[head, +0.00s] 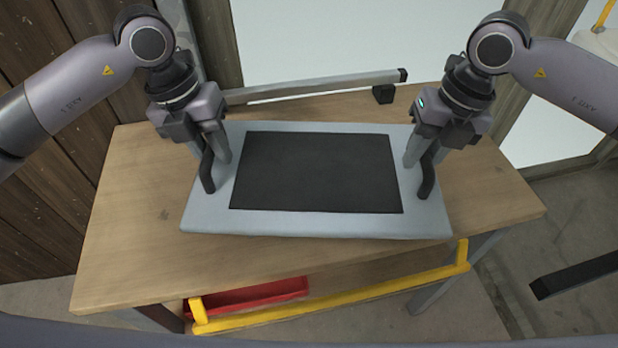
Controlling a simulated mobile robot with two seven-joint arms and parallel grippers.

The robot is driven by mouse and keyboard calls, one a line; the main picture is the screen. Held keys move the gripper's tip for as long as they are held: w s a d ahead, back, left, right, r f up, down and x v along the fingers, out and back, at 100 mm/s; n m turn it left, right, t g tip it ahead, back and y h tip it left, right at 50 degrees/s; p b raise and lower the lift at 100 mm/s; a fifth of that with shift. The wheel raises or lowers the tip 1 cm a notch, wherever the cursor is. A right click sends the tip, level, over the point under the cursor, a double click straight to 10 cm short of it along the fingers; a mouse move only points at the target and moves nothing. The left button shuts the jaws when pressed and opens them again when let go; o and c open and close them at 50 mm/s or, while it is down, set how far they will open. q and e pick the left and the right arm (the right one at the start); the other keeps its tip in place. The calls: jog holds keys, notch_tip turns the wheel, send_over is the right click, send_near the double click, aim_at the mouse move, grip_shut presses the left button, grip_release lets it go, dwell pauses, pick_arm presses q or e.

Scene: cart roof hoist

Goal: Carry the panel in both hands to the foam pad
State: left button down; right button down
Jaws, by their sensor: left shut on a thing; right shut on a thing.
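The panel (320,222) is a light grey slab with a large dark rectangle in its middle and a black handle near each short side. It lies roughly level over the wooden table (140,240); I cannot tell whether it touches the top. My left gripper (214,158) is shut on the left handle (207,172). My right gripper (419,160) is shut on the right handle (427,178). The fingers partly hide both handles. I cannot make out a separate foam pad in this view.
A grey bar (315,84) with a black end runs behind the panel at the table's back. A yellow rail (340,297) runs along the front, with a red tray (250,295) low beside it. The table's left side is bare. A dark bar (575,275) shows at right.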

aim_at(215, 166)
pick_arm(q)
jog(key=shift+f, duration=0.35)
pick_arm(e)
jog(key=shift+f, duration=0.4)
pick_arm(q)
jog(key=shift+f+b, duration=0.25)
jog(key=shift+b, duration=0.1)
pick_arm(e)
jog(key=shift+f, duration=0.2)
